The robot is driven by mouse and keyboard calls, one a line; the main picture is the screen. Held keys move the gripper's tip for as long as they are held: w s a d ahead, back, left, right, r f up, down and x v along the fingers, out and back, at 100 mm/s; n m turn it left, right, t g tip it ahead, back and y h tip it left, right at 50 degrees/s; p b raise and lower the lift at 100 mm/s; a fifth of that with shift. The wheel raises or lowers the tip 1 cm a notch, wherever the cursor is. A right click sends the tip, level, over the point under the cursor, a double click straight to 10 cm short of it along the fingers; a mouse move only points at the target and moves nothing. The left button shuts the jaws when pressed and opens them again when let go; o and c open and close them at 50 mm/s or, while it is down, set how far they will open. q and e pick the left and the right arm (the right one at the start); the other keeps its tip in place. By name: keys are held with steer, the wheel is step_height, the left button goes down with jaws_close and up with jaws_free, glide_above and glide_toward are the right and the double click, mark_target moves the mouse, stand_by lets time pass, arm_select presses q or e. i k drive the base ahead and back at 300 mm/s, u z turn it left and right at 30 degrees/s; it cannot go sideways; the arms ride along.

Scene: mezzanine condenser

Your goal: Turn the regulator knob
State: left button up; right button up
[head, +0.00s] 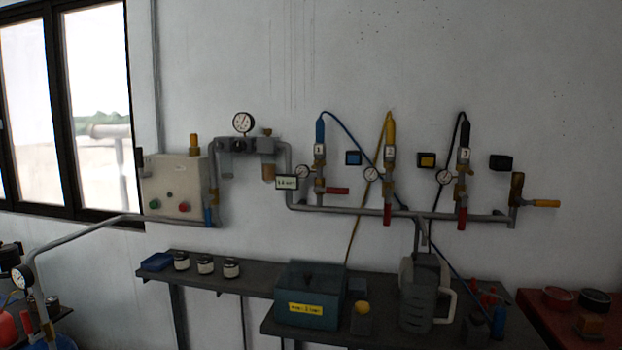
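The regulator assembly (238,145) is fixed to the wall left of centre, with a round white-faced gauge (243,123) on top. A small brownish knob (267,132) stands on top of its right part, and a copper-coloured bowl (268,173) hangs below. The knob looks like the regulator knob, but it is small and dim, and its turned position cannot be told. Neither of my grippers is in view, and nothing touches the assembly.
A pale control box (172,187) with buttons is left of the regulator. A grey pipe (350,211) runs right to several valves with gauges. Below are a dark shelf (205,272), a teal box (308,296) and a grey jug (418,305). A red table (570,320) is at right.

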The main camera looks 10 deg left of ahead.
mark_target(238, 146)
steer(key=k, duration=0.5)
steer(key=u, duration=0.65)
steer(key=i, duration=1.7)
steer(key=z, duration=0.55)
